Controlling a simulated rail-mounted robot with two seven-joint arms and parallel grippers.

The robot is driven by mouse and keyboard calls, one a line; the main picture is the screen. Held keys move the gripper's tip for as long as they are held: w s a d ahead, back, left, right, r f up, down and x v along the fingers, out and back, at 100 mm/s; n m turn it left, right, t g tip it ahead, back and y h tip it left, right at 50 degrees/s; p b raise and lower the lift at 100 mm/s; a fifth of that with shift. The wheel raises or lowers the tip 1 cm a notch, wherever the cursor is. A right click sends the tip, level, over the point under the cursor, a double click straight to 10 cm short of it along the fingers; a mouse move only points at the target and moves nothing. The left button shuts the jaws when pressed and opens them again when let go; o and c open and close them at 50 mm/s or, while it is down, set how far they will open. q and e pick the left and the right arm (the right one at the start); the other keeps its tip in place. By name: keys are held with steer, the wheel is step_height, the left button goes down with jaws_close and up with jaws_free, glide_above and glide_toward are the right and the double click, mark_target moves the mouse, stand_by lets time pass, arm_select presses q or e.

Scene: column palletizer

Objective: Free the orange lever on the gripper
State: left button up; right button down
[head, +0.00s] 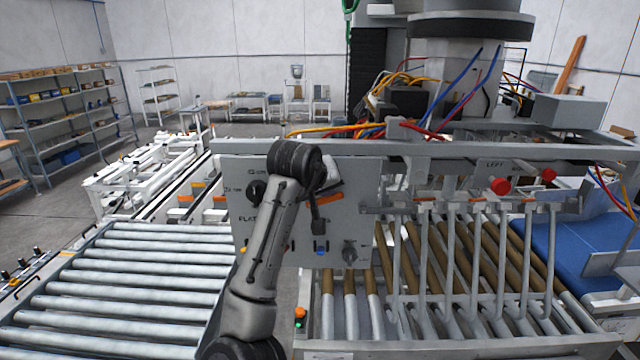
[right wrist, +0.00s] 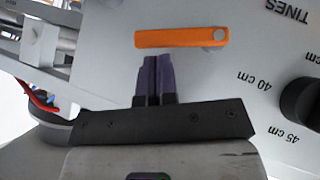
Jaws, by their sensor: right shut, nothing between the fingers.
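The orange lever (right wrist: 180,38) lies nearly level across the grey plate in the right wrist view, with a round pivot at its right end. Part of it also shows in the head view (head: 331,197), beside my arm's wrist, which partly hides it. My right gripper (right wrist: 152,60) is shut and empty. Its dark purple fingertips point at the lever's lower edge, near its left half. They look very close to it; I cannot tell whether they touch. My left gripper is in neither view.
A black knob (right wrist: 303,103) with centimetre marks sits right of the lever. The grey panel (head: 358,222) carries other knobs and hangs beside long metal tines (head: 427,260). A roller conveyor (head: 135,270) runs at the left, and red buttons (head: 500,186) sit at the right.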

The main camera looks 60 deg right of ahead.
steer(key=shift+s+d+f+m+t+y, duration=0.15)
steer(key=shift+s+f+m+t+y, duration=0.15)
steer(key=shift+t, duration=0.2)
steer(key=shift+r, duration=0.1)
stand_by(0.4)
steer(key=w+d+r+v, duration=0.1)
steer(key=v, duration=1.1)
steer(key=shift+w+r+p, duration=0.15)
steer(key=shift+r+p, duration=0.3)
steer(key=shift+r, duration=0.15)
